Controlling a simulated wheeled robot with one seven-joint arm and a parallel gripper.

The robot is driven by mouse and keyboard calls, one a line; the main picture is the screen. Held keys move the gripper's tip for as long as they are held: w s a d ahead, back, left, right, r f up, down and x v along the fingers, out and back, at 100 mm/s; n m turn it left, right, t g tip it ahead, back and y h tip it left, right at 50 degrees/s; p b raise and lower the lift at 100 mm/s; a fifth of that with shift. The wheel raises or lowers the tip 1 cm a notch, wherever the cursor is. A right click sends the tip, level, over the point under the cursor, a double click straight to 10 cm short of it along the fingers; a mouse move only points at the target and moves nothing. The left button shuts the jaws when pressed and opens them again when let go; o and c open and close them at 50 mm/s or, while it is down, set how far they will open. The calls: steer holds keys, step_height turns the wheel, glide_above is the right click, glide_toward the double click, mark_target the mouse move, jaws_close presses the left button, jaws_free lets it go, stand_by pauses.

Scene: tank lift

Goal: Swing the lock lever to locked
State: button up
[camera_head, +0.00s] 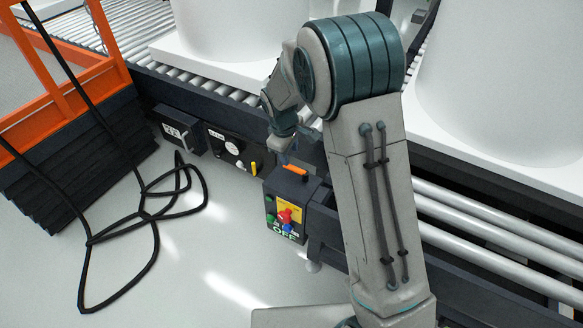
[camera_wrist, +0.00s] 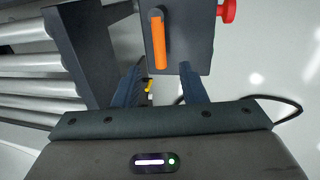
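An orange lever (camera_head: 295,169) lies on top of a dark control box (camera_head: 271,205) beside the conveyor. In the wrist view the lever (camera_wrist: 159,45) runs from a rounded pivot on the box top (camera_wrist: 195,45) down toward my gripper. My gripper (camera_head: 284,152) is just above and behind the lever in the head view, its fingertips hard to make out there. In the wrist view my gripper (camera_wrist: 162,68) is open, with one blue finger on each side of the lever's free end. No contact shows, and I cannot tell the depth between them.
The box front carries a red knob (camera_head: 285,216), coloured buttons and an "OFF" label. To its left are a panel with a yellow handle (camera_head: 253,168) and a dark socket box (camera_head: 178,130). A black cable (camera_head: 150,217) loops over the floor. White tanks (camera_head: 505,75) stand on rollers.

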mark_target(292, 167)
steer(key=f, duration=0.2)
steer(key=f+b, duration=0.1)
steer(key=f, duration=0.1)
steer(key=w+f, duration=0.1)
steer(key=f, duration=0.1)
steer(key=shift+d+f+b, duration=0.2)
steer(key=shift+d+b, duration=0.15)
jaws_close()
